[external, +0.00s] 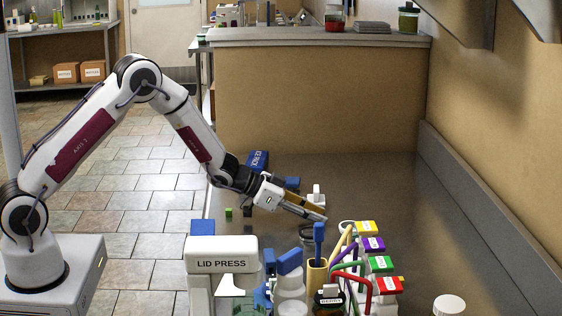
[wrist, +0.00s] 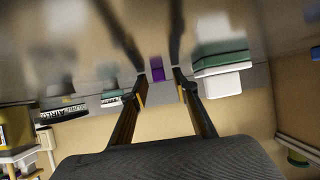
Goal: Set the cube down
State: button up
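My gripper (external: 322,217) is low over the steel bench, pointing right and slightly down. In the wrist view its two fingers (wrist: 160,79) stand apart, with a clear gap between the tips. A small purple block (wrist: 157,70) shows in that gap, with room on both sides of it. I cannot tell how far beyond the tips it is, and no finger visibly presses on it. A small green cube (external: 228,213) sits near the bench's left edge, behind and left of my gripper in the external view.
The lid press (external: 222,264) stands at the front left. A holder with a blue-handled tool (external: 319,232) and coloured canes (external: 350,267) is just in front of my gripper. Bins with yellow, purple, green and red labels (external: 380,264) stand to its right. The bench's right side is mostly clear.

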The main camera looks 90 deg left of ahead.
jog(key=shift+r, duration=0.15)
jog(key=shift+s+r, duration=0.35)
jog(key=shift+s, duration=0.25)
jog(key=shift+v, duration=5.3)
